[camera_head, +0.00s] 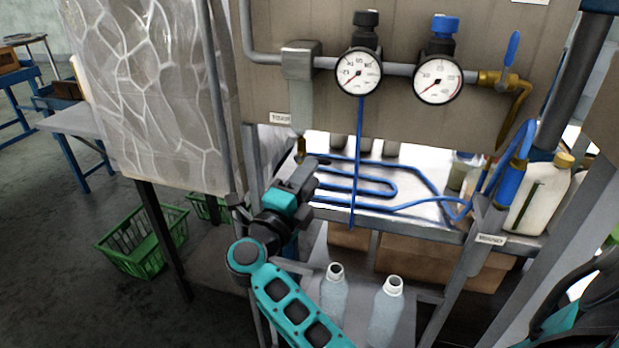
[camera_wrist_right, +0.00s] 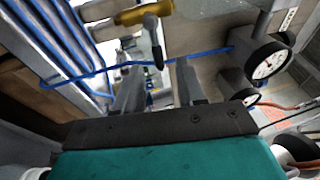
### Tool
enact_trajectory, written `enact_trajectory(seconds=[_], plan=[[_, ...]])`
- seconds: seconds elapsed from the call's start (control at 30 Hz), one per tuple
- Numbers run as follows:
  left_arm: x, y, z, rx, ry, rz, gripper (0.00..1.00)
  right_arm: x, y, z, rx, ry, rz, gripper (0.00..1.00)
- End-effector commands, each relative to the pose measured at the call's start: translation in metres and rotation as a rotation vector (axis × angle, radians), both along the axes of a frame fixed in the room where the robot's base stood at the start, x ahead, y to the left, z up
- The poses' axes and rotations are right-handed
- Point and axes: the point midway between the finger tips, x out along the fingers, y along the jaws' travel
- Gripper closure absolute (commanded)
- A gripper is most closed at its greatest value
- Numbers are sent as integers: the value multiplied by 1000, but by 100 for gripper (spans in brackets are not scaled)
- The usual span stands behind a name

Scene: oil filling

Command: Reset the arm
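The teal arm is bent at a round joint below the gripper. My left gripper is not in view.
Two gauges (camera_head: 359,72) (camera_head: 438,80) hang on the panel. Blue tubing (camera_head: 356,185) runs over the metal shelf. Two open bottles (camera_head: 334,298) (camera_head: 386,314) stand below, beside the arm. A white jug (camera_head: 541,200) stands right. A green basket (camera_head: 146,243) sits on the floor left.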

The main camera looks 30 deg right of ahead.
Motion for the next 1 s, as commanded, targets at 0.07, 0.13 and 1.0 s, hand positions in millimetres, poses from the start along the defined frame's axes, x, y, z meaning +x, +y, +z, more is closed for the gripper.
enact_trajectory(seconds=[0.07,0.13,1.0], plan=[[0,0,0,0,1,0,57,0,0,0,0,0,0,60],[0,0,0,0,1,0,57,0,0,0,-1,0,0,60],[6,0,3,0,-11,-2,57,-25,84,-45,-722,331,560,60]])
